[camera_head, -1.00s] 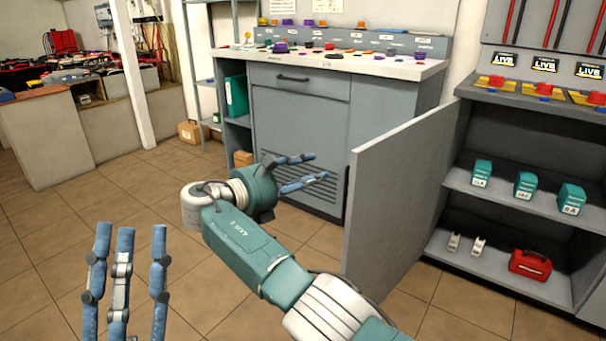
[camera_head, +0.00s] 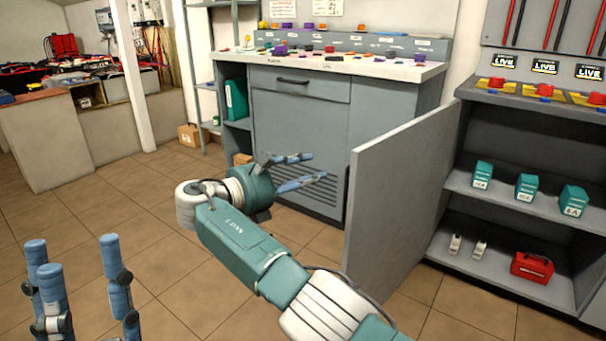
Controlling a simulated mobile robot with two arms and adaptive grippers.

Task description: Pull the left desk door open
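A grey door panel (camera_head: 398,200) stands swung out from the left edge of the open-shelved grey unit on the right. The middle grey desk (camera_head: 395,125) has a drawer (camera_head: 295,84) and a shut front with louvres (camera_head: 290,125). My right gripper (camera_head: 305,170) has its fingers apart in front of these louvres, left of the swung-out panel. Nothing shows between them. My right forearm covers the panel's lower left part. My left gripper (camera_head: 80,265) is at the lower left, its blue fingers spread and empty, over the floor and clear of both units.
The right unit's shelves hold teal boxes (camera_head: 525,187) and a red case (camera_head: 532,267). A teal binder (camera_head: 236,98) stands on the desk's left shelf. A cardboard box (camera_head: 190,135) lies on the floor behind. The tiled floor at left is clear.

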